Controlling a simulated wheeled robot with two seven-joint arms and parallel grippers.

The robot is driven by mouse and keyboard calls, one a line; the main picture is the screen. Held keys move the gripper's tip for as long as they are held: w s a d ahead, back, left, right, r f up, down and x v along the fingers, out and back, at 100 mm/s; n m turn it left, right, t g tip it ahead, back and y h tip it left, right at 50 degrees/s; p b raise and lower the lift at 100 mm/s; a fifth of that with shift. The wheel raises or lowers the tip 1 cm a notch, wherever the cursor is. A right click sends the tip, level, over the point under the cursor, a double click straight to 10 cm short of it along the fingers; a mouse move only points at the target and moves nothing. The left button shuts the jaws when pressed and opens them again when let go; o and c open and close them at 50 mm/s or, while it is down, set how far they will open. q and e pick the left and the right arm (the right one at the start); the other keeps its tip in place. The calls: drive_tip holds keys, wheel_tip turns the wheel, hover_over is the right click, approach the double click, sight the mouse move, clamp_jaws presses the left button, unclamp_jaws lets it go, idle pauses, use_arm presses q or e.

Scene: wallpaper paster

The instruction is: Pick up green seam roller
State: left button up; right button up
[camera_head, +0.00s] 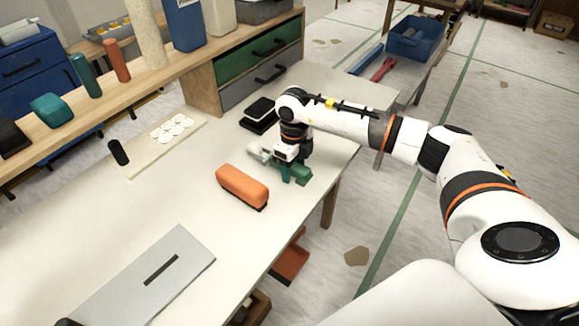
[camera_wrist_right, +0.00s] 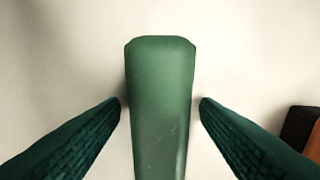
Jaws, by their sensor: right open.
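The green seam roller (camera_head: 303,175) lies on the white table, partly hidden behind my right gripper (camera_head: 290,172). A pale grey part (camera_head: 258,152) shows just left of the gripper; I cannot tell whether it belongs to the roller. In the right wrist view, the green handle (camera_wrist_right: 161,75) runs upright through the middle. My right gripper's dark green ribbed fingers (camera_wrist_right: 160,104) are open, one on each side of the handle, with a narrow gap showing on both sides. My left gripper is not in view.
An orange block with a dark underside (camera_head: 242,186) lies close by, left of the gripper. Black pads (camera_head: 259,112) lie behind it. A drawer unit (camera_head: 243,75) stands at the back. A grey plate (camera_head: 140,285) lies in front. The table's right edge is near.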

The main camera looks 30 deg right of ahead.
drive_tip(key=shift+f, duration=0.15)
drive_tip(key=shift+c, duration=0.4)
drive_tip(key=c, duration=1)
wheel_tip(320, 180, up, 11)
drive_tip(key=shift+f, duration=0.2)
